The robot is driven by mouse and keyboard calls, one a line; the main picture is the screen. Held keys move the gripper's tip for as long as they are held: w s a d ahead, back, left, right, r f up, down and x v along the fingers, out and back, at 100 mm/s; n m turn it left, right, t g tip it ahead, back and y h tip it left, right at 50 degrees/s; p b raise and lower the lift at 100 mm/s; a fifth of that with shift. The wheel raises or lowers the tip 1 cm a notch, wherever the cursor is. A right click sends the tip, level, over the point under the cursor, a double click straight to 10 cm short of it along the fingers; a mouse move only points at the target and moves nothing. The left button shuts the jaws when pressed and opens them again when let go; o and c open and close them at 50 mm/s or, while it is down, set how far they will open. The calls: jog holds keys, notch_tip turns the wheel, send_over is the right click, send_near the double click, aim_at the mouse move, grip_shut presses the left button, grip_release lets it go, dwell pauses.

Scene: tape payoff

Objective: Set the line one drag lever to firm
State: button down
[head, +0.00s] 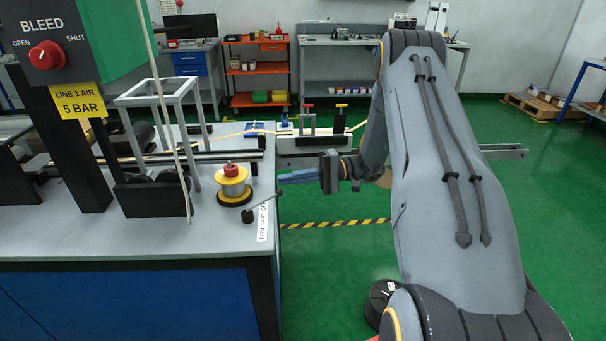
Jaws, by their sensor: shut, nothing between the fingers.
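The drag lever (264,206) is a thin dark rod on a black pivot at the table's front right corner. It slants up and to the right from the pivot, its tip near the table edge. A white label (263,222) stands beside it; its lettering is too small to read. A yellow-flanged spool (233,187) with a red knob sits just behind the pivot. My gripper (282,179) reaches in from the right, fingers pointing left and shut with nothing between them. The fingertips appear just above the lever's tip; I cannot tell whether they touch.
A black post carries the bleed knob (47,55) and a yellow "LINE 1 AIR 5 BAR" sign (78,100) at left. A grey frame (165,93) and a thin upright rod stand left of the spool. Green floor (335,260) is open right of the table.

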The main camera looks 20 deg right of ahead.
jog(key=shift+s+a+r+p, duration=0.1)
jog(key=shift+s+a+p, duration=0.55)
jog(key=shift+s, duration=0.25)
jog(key=shift+s+a+r+p, duration=0.1)
jog(key=shift+s+a+p, duration=0.45)
jog(key=shift+s+p, duration=0.25)
jog(key=shift+s, duration=0.2)
